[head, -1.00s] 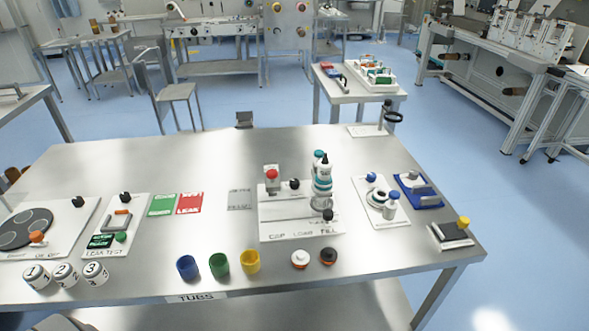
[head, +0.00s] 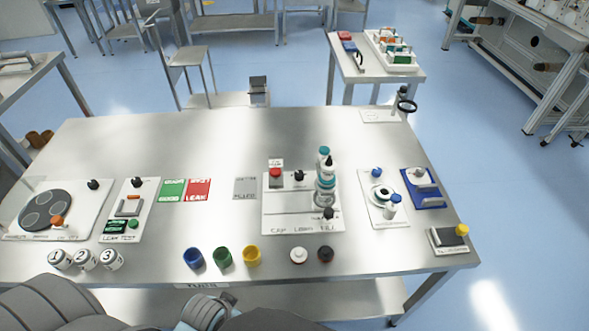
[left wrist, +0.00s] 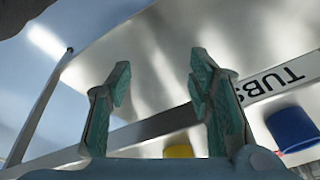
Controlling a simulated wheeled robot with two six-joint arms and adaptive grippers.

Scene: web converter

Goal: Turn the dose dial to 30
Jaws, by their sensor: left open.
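I cannot tell for sure which part is the dose dial; no scale number is legible. The white station marked CAP, LOAD, FILL (head: 275,210) carries a red button (head: 275,173), black knobs (head: 299,176) and a teal-and-white upright dispenser (head: 325,185). To its right, a white plate (head: 369,212) holds a round white part with a dark centre (head: 380,192). My left gripper (left wrist: 160,85) is open and empty in the left wrist view, near the table's front edge and the TUBS label (left wrist: 275,82), away from the stations. My right gripper is not in view.
Blue (head: 193,258), green (head: 222,257) and yellow (head: 252,256) tubs stand near the table's front. White and black caps (head: 325,254) lie to their right. Numbered pots (head: 86,259) stand at front left.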

